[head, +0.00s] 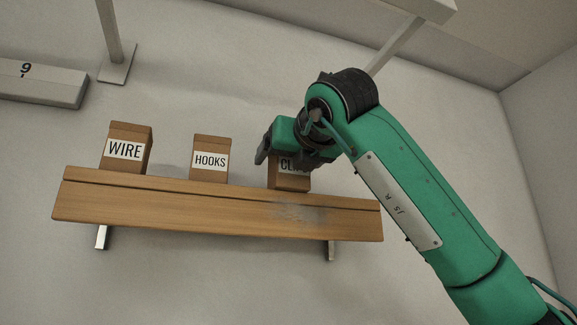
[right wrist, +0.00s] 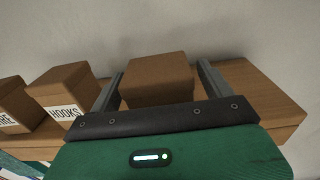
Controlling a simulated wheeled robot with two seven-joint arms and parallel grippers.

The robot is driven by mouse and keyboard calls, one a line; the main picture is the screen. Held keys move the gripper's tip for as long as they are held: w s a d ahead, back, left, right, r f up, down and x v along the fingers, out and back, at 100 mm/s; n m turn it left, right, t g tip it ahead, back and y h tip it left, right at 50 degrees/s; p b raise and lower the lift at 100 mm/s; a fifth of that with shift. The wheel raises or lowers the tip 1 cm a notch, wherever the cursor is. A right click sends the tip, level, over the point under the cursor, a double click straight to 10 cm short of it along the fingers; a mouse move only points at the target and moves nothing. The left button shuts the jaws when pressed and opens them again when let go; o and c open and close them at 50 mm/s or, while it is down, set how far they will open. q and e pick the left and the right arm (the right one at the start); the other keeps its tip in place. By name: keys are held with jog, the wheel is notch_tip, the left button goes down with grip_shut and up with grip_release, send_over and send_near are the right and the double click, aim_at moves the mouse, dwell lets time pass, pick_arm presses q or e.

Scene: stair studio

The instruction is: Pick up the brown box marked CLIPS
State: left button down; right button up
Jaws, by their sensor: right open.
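The brown box marked CLIPS (head: 290,179) stands at the right part of a wooden wall shelf (head: 220,209). In the head view my right gripper (head: 272,160) is in front of its upper part and hides much of it, including part of its label. In the right wrist view the brown box (right wrist: 158,76) lies between the two fingers of my right gripper (right wrist: 160,84), one finger on each side. The gripper is open, and I cannot tell whether a finger touches the box. My left gripper is not in view.
A brown box marked HOOKS (head: 210,159) stands on the shelf left of the CLIPS box. A brown box marked WIRE (head: 125,148) stands further left. The wall rises close behind the shelf. A pale block marked 9 (head: 42,84) is at the upper left.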

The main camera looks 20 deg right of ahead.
jog(key=shift+s, duration=0.15)
jog(key=c, duration=1.1)
jog(key=shift+w+r, duration=0.2)
jog(key=shift+r, duration=0.65)
notch_tip(320, 180, up, 7)
jog(key=shift+s+a+r, duration=0.1)
jog(key=shift+s, duration=0.05)
jog(key=shift+r, duration=0.6)
